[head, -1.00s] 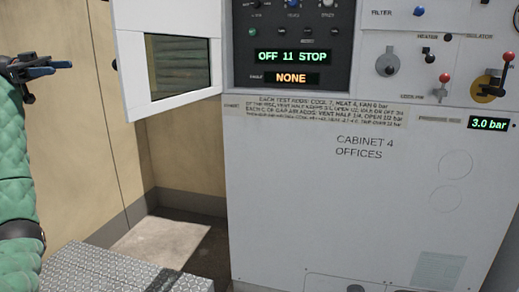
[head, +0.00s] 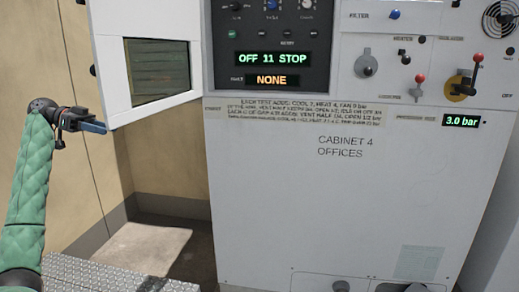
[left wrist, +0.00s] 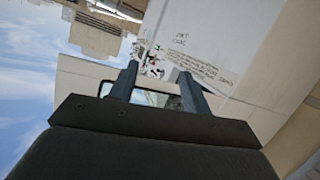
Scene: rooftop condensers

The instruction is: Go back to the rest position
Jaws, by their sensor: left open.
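My left gripper (head: 88,124) is at the left of the head view, at the end of my green-sleeved arm. It is below and left of the open cabinet door (head: 108,70), and it holds nothing that I can see. In the left wrist view its two dark fingers (left wrist: 158,84) stand apart with empty space between them. The cabinet (head: 330,200), marked "CABINET 4 OFFICES", stands ahead. My right gripper is in neither view.
The open door with its window (head: 158,70) juts out at the upper left. The cabinet's display (head: 281,59) reads "OFF 11 STOP". A red-knobbed lever (head: 470,78) and a pressure readout (head: 461,121) are at right. A metal tread plate (head: 110,278) lies at lower left.

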